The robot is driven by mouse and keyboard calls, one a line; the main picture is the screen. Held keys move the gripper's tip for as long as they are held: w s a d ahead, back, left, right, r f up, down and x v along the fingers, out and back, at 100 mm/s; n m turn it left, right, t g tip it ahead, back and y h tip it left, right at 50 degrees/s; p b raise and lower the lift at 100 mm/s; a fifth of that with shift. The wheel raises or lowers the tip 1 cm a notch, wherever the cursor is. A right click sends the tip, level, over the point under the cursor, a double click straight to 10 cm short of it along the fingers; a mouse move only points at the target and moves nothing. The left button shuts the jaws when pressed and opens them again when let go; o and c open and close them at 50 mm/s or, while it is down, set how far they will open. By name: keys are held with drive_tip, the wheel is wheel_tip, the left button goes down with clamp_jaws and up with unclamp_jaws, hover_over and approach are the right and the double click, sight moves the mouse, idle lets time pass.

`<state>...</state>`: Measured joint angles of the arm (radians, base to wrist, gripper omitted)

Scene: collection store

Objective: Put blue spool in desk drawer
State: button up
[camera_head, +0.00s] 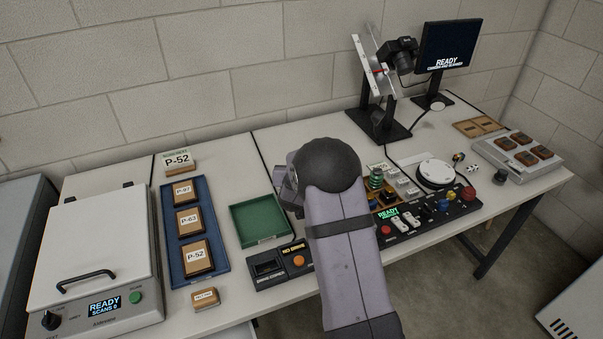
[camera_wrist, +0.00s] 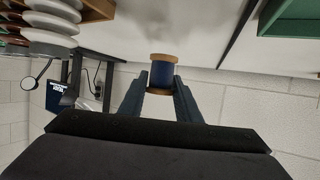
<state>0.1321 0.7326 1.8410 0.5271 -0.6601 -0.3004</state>
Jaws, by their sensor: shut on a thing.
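The blue spool (camera_wrist: 162,70) has tan wooden end flanges and shows in the wrist view. My gripper (camera_wrist: 161,88) is shut on it, one dark blue finger on each side. In the head view my arm hides both the gripper and the spool. The desk drawer is not clearly visible; a pale edge shows under the desk's front at the bottom of the head view, and I cannot tell whether it is the drawer.
A green tray (camera_head: 241,222) lies left of my arm, beside a blue tray (camera_head: 172,252) of labelled boxes. A black control panel (camera_head: 459,215) and a camera stand (camera_head: 378,124) are to the right. A white scanner box (camera_head: 85,245) stands at left. A small block (camera_head: 206,299) lies near the front edge.

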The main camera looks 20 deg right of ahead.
drive_tip(key=shift+f, duration=1.85)
drive_tip(key=shift+f, duration=0.15)
drive_tip(key=o, duration=1)
drive_tip(key=shift+r, duration=0.2)
drive_tip(key=v, duration=1.1)
drive_tip(key=shift+r+b, duration=0.1)
drive_tip(key=shift+b, duration=0.2)
drive_tip(key=shift+o, duration=0.6)
drive_tip(key=shift+s+a+r, duration=0.15)
drive_tip(key=shift+s+a, duration=0.05)
drive_tip(key=shift+s, duration=0.2)
